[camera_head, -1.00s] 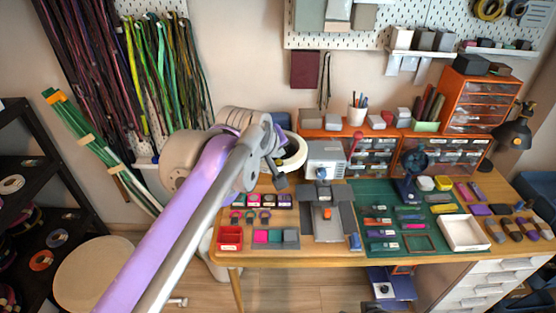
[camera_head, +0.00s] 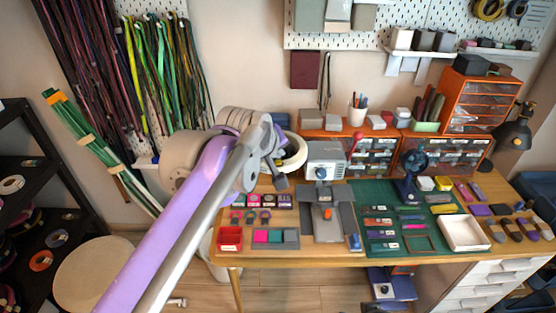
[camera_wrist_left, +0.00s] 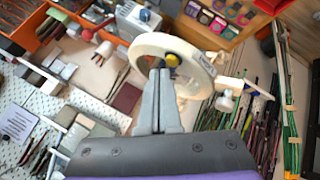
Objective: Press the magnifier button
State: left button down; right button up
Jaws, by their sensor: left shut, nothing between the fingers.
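The magnifier is a white ring-shaped head. In the head view its rim (camera_head: 303,150) shows at the left end of the bench, partly hidden by my left arm. In the left wrist view the ring (camera_wrist_left: 150,43) is close in front of my gripper. A small yellow round button (camera_wrist_left: 173,60) shows within the ring's outline. My left gripper (camera_wrist_left: 158,68) is shut and empty, its tips just left of the yellow button; I cannot tell whether they touch it. My right gripper is not in view.
The wooden bench (camera_head: 290,259) holds a grey machine (camera_head: 326,160), a green mat (camera_head: 375,195), a white tray (camera_head: 465,233) and a red box (camera_head: 230,238). Orange drawers (camera_head: 484,98) stand at the back. Cords (camera_head: 165,85) hang on the left wall.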

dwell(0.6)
pick_arm(q)
jog(key=shift+f, duration=0.45)
jog(key=shift+r+p, duration=0.3)
jog(key=shift+r, duration=0.15)
